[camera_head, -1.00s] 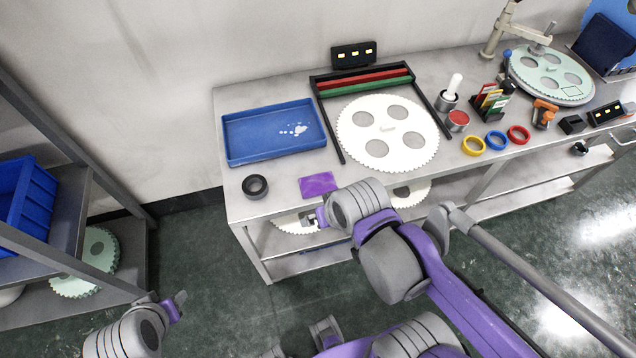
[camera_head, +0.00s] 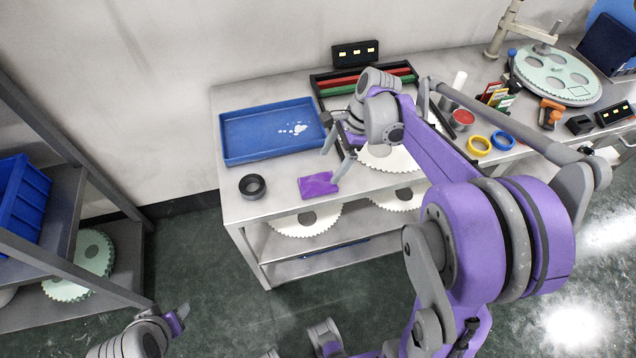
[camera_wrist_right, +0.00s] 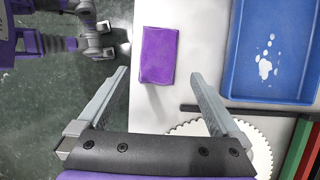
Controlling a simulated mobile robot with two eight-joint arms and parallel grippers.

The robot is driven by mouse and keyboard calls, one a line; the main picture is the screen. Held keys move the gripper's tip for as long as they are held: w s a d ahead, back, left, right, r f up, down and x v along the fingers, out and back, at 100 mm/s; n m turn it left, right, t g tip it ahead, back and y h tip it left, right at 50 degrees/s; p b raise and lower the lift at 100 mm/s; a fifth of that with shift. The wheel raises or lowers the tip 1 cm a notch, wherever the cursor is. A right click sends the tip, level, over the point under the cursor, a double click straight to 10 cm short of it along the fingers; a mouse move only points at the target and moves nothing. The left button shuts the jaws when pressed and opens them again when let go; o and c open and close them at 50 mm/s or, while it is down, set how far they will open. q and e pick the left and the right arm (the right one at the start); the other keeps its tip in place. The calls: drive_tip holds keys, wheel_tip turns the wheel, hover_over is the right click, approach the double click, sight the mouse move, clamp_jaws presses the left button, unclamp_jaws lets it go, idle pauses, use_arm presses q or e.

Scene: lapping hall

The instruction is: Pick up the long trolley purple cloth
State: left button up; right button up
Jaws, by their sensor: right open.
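The purple cloth (camera_head: 316,186) lies flat near the front left edge of the long metal trolley (camera_head: 275,202), in front of the blue tray. In the right wrist view the cloth (camera_wrist_right: 157,52) is a purple rectangle ahead of and between the two fingers. My right gripper (camera_head: 330,166) is open and empty above the trolley top, its fingertips close to the cloth in the head view; its fingers also show in the wrist view (camera_wrist_right: 160,74). My left gripper (camera_head: 180,315) is low at the bottom left, away from the trolley; its jaw opening is unclear.
A black ring (camera_head: 252,186) lies left of the cloth. The blue tray (camera_head: 232,157) is behind it. A white toothed disc (camera_head: 385,160) lies to the right, partly behind my right arm. A grey shelf rack (camera_head: 105,272) stands at the left, with open floor between.

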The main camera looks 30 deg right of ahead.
sight(320, 180)
drive_tip(key=shift+a+x, duration=0.2)
drive_tip(key=shift+x, duration=3.35)
drive_tip(key=shift+s+r, duration=0.1)
drive_tip(key=shift+r, duration=0.05)
drive_tip(key=shift+f+b, duration=0.25)
drive_tip(key=shift+b, duration=0.1)
drive_tip(key=c, duration=1.3)
drive_tip(key=shift+r+p, duration=0.35)
wheel_tip(320, 180, up, 10)
drive_tip(key=shift+f+p, duration=0.1)
drive_tip(key=shift+p, duration=0.25)
